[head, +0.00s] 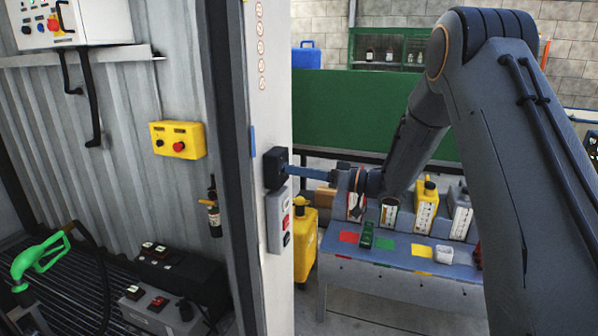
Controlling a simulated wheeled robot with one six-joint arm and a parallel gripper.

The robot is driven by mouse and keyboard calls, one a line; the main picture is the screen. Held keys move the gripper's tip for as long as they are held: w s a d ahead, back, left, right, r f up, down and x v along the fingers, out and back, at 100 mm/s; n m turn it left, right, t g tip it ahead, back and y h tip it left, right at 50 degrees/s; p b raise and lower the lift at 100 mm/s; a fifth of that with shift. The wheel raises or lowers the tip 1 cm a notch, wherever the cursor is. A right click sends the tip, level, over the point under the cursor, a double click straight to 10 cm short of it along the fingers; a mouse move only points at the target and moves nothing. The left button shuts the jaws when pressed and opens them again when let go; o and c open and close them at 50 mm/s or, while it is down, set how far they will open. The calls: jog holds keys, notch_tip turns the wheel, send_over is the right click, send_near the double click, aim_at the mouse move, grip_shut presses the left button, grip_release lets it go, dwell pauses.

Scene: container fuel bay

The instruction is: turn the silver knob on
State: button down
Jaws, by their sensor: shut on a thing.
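A black switch box (273,169) is mounted on the light grey post, at the middle of the head view. My gripper (289,171) reaches in from the right, with its fingertips against the box's right face. The gripper is shut on the silver knob there. The knob itself is hidden by the fingers and the side angle, so its turned position cannot be seen.
A grey button panel (278,219) sits just below the box on the post (305,120). A yellow button box (178,140) hangs on the left wall. A blue bench (400,263) with bottles stands behind my arm, beside a yellow canister (305,240).

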jog(key=c, duration=1.5)
grip_release()
jog(key=shift+b+v, duration=1.4)
jog(key=shift+v, duration=2.5)
